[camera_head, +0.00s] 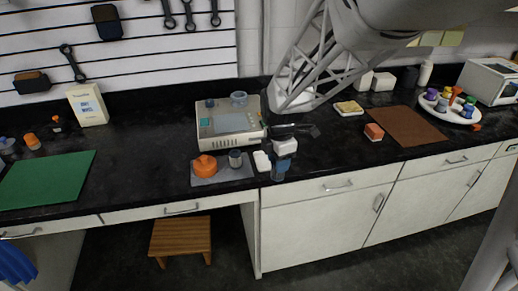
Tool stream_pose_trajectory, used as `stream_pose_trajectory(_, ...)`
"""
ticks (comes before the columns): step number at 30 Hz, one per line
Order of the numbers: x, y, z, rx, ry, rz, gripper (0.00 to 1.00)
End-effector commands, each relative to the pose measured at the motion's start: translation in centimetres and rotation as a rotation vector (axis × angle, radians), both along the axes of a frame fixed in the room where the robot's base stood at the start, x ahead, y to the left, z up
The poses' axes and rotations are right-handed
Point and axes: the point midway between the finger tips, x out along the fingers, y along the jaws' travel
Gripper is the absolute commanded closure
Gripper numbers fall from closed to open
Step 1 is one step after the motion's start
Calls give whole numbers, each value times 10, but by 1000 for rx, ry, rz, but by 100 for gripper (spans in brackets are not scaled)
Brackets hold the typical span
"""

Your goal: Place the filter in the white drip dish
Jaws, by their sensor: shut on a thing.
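My gripper (283,161) hangs over the counter just right of the instrument, pointing down. It is shut on a small blue-grey piece (279,174), which appears to be the filter; its shape is hard to make out at this size. A small white dish (261,161), seemingly the drip dish, lies on the counter just left of the held piece. The gripper's white body partly covers the area behind it. I cannot tell whether the held piece touches the counter or is a little above it.
A beige instrument (228,126) stands behind the dish. A grey mat (222,176) left of it bears an orange object (205,166) and a dark jar (235,158). Counter between green mat (45,180) and instrument is clear.

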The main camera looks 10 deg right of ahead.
Motion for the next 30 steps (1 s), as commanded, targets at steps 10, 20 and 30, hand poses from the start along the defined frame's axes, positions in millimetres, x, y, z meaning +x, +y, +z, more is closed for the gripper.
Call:
stream_pose_trajectory(10,-20,0,-7,0,0,0,80)
stream_pose_trajectory(20,-19,0,-7,0,0,0,80)
stream_pose_trajectory(30,7,-1,-10,0,1,0,80)
